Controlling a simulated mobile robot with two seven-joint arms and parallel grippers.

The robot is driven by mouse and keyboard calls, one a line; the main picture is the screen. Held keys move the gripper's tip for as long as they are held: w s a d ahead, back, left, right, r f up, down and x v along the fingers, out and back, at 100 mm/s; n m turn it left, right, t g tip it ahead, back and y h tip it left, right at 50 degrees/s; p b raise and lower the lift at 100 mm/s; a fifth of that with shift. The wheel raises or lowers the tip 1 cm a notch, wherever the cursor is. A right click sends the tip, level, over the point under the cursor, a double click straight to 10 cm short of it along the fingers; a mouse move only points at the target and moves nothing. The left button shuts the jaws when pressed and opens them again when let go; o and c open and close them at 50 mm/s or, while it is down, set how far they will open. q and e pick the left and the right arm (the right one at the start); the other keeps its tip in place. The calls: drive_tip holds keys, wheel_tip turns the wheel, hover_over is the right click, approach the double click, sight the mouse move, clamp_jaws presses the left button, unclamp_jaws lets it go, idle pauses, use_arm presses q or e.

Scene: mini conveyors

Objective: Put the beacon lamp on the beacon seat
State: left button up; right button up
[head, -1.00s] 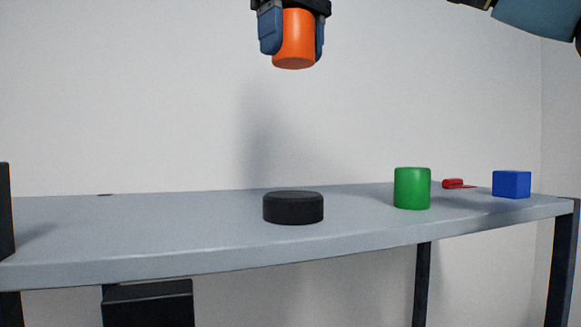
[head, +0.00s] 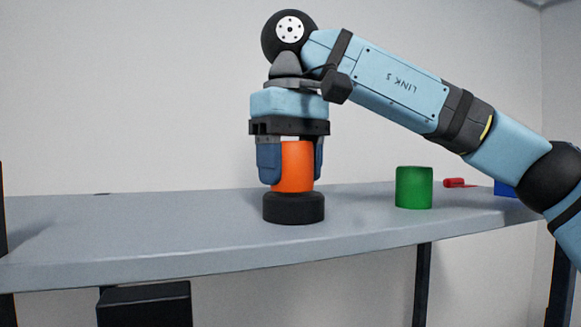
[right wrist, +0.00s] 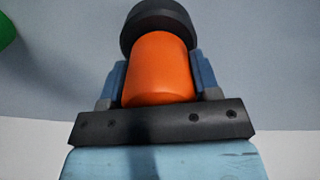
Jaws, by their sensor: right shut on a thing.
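The beacon lamp is an orange cylinder (head: 294,168); it also shows in the right wrist view (right wrist: 159,72). My right gripper (head: 291,174) is shut on it, with one blue finger on each side. The lamp is upright, and its lower end is at the top of the black round beacon seat (head: 294,210) on the table. The seat also shows behind the lamp in the right wrist view (right wrist: 158,18). The lamp looks to touch the seat and to be roughly centred; the exact contact is hard to tell. My left gripper is not in view.
On the grey table (head: 150,225), a green cylinder (head: 414,187) stands right of the seat. A small red thing (head: 454,183) and a blue block (head: 504,189), partly hidden by my right arm, are farther right. The table left of the seat is mostly clear.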

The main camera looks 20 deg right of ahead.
drive_tip(key=shift+f, duration=0.15)
drive_tip(key=o, duration=1)
drive_tip(key=shift+f, duration=0.1)
wheel_tip(320, 180, up, 12)
drive_tip(key=shift+r, duration=0.15)
